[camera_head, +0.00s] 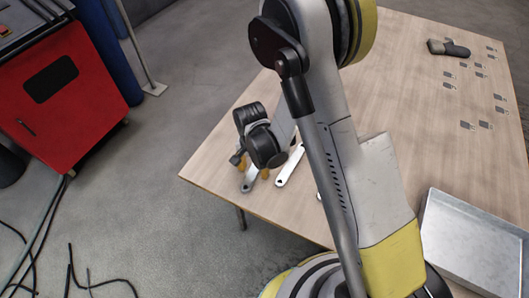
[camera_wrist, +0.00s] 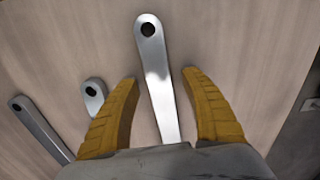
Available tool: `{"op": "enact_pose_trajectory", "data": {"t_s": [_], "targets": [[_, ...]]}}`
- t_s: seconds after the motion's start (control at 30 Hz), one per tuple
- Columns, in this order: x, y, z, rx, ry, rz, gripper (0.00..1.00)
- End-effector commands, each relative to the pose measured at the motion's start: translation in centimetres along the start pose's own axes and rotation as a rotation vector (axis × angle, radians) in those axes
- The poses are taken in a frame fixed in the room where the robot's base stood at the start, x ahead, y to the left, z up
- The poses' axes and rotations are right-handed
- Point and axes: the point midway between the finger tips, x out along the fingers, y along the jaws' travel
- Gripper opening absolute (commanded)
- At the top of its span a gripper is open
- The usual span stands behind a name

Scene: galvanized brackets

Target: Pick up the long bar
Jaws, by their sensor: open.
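A silver bar (camera_wrist: 156,80) with a round hole in its rounded end lies on the table. In the wrist view it runs between the two yellow fingers of my gripper (camera_wrist: 161,75), and its near end is hidden by the gripper body. The fingers are spread, one on each side, with gaps to the bar. In the head view my gripper (camera_head: 252,170) is over the table's left corner, above a bar (camera_head: 249,182). Another long bar (camera_wrist: 40,128) lies at the left, partly hidden. I cannot tell which bar is longest.
A short holed piece (camera_wrist: 93,96) lies close beside the left finger. Another bar (camera_head: 290,166) lies right of my gripper on the wooden table (camera_head: 400,90). A metal tray (camera_head: 475,240), small flat plates (camera_head: 480,66) and a dark tool (camera_head: 449,48) are farther right.

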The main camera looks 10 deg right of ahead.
Motion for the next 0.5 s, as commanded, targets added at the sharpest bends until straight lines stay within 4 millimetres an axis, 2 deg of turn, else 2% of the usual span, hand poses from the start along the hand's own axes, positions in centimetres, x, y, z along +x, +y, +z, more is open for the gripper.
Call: {"op": "enact_pose_trajectory", "data": {"t_s": [0.17, 0.2, 0.37, 0.5], "targets": [[-0.05, 0.03, 0.01, 0.0, 0.0, 0.0, 0.54], [-0.06, 0.03, 0.01, 0.0, 0.0, 0.0, 0.49], [-0.07, 0.03, 0.01, 0.0, 0.0, 0.0, 0.01], [-0.06, 0.03, 0.02, 0.0, 0.0, 0.0, 0.0]]}}
